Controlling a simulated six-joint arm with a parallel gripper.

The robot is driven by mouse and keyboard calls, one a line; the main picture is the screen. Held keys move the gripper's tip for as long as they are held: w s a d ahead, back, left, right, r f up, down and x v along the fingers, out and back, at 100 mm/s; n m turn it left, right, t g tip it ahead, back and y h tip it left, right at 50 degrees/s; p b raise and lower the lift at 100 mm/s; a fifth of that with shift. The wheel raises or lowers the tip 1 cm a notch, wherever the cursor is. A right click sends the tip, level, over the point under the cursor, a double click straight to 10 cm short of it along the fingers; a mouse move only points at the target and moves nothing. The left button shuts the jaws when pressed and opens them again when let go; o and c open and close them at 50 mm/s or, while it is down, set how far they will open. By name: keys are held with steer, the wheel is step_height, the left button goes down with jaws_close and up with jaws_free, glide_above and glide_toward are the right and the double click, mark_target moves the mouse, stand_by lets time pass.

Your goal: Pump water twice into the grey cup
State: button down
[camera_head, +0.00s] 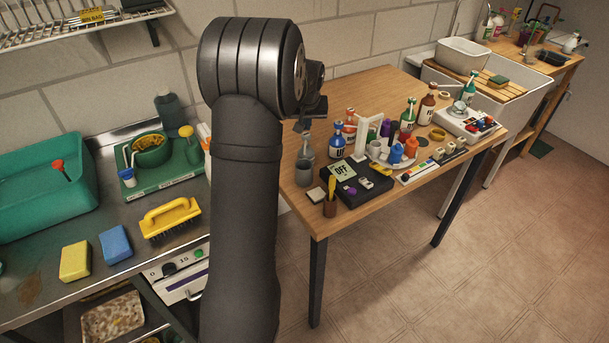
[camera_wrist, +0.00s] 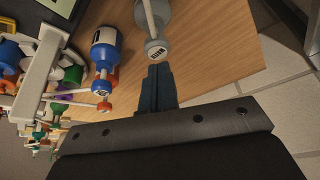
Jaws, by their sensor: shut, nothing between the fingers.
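A grey pump bottle (camera_head: 307,147) stands on the wooden table near its left edge. In the wrist view the grey pump bottle (camera_wrist: 182,12) shows at the top, with a pale rod and a round labelled head (camera_wrist: 156,51). The grey cup (camera_head: 303,175) stands just in front of the bottle in the head view; I cannot see into it. My gripper (camera_wrist: 159,68) is shut and empty, its fingertips right by the pump head; I cannot tell if they touch. In the head view my gripper (camera_head: 302,124) is above the bottle, mostly hidden behind my arm.
A white frame (camera_head: 367,132), a black box with an OFF sign (camera_head: 342,171) and several bottles crowd the table. The table's back left is bare. A green tray (camera_head: 165,173) sits on the metal bench.

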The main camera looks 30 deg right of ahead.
steer(key=shift+f, duration=0.1)
steer(key=shift+f, duration=1.25)
steer(key=shift+r, duration=1.35)
step_height(320, 180, up, 6)
stand_by(0.4)
